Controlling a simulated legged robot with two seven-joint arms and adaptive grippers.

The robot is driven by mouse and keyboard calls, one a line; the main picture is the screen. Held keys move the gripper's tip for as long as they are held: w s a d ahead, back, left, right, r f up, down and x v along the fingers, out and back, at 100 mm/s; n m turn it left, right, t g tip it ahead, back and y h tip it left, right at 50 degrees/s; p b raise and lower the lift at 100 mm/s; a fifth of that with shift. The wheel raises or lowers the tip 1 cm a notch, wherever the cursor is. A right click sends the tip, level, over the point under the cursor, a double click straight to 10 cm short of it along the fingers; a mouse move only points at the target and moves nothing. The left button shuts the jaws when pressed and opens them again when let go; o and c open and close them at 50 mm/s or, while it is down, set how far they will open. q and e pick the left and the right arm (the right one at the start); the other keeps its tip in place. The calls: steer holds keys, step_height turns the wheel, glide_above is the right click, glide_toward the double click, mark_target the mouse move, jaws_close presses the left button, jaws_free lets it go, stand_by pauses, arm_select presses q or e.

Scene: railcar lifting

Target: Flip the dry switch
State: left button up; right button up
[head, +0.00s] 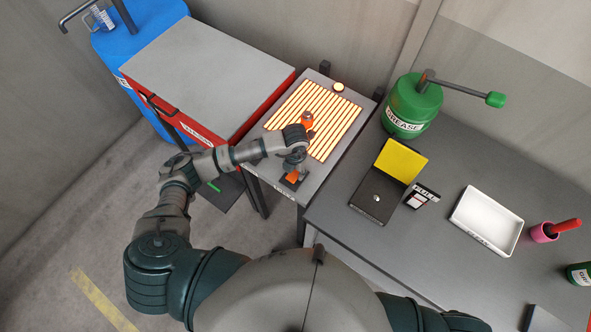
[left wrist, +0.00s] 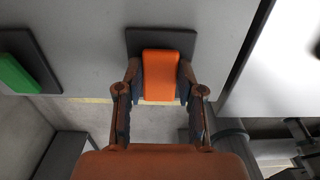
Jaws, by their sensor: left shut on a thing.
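The dry switch (head: 291,178) is an orange rocker on a dark base at the front edge of the grey table with the glowing orange bars. In the left wrist view the orange rocker (left wrist: 168,75) stands out from its dark plate (left wrist: 150,42). My left gripper (left wrist: 160,92) has one finger on each side of the rocker and is shut on it. In the head view my left gripper (head: 297,165) points down at the switch and partly hides it. My right gripper is not in view.
The glowing heater bars (head: 330,115) lie just behind the switch. A red chest with a grey lid (head: 205,65) stands to the left. A green grease can (head: 412,105), a black box with a yellow lid (head: 378,195) and a white tray (head: 487,218) stand on the right bench.

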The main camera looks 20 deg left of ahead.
arm_select(q)
steer(key=shift+a+f+t+b, duration=0.15)
steer(key=shift+t+b, duration=0.15)
steer(key=shift+b, duration=0.2)
steer(key=t+b, duration=0.1)
steer(key=b, duration=0.1)
steer(key=t+h+b, duration=0.1)
steer(key=shift+s+f+b, duration=0.15)
steer(key=shift+s+b, duration=0.15)
steer(key=shift+b, duration=0.1)
steer(key=shift+s+r+t+b, duration=0.1)
steer(key=shift+r+t+b, duration=0.15)
steer(key=shift+t+b, duration=0.2)
steer(key=shift+r, duration=0.1)
steer(key=o, duration=1.2)
steer(key=shift+c, duration=0.2)
